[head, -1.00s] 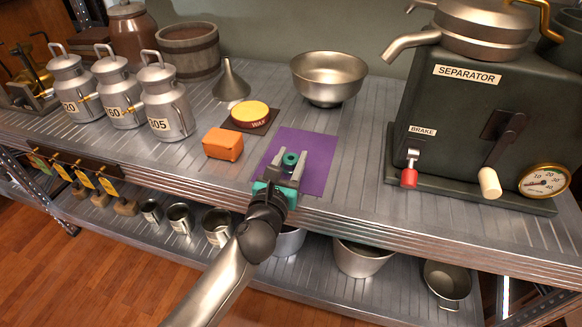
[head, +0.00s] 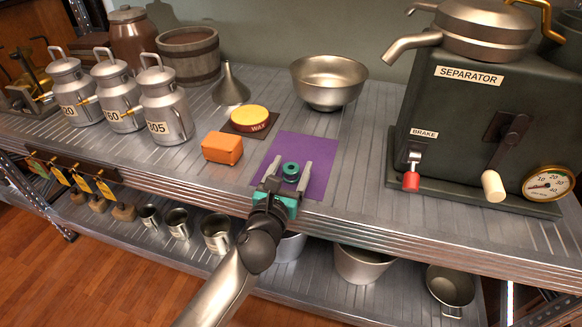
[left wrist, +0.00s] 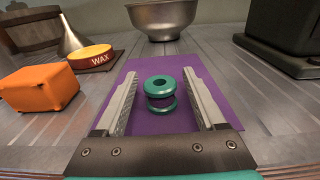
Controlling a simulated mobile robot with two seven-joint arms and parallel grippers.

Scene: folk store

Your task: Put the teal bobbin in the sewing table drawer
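The teal bobbin (head: 291,171) stands upright on a purple mat (head: 322,152) on the metal shelf. In the left wrist view the bobbin (left wrist: 160,92) sits between the two fingers, with a gap on each side. My left gripper (head: 289,168) is open, its fingers low over the mat on either side of the bobbin. The left wrist view shows the gripper (left wrist: 161,98) with its fingers spread wide. No sewing table or drawer shows in these frames. My right gripper is not in view.
An orange block (head: 222,148) and a yellow wax tin (head: 250,118) lie left of the mat. A metal bowl (head: 329,80) and funnel (head: 231,86) stand behind. The separator (head: 455,120) stands to the right. Milk cans (head: 166,105) stand at left.

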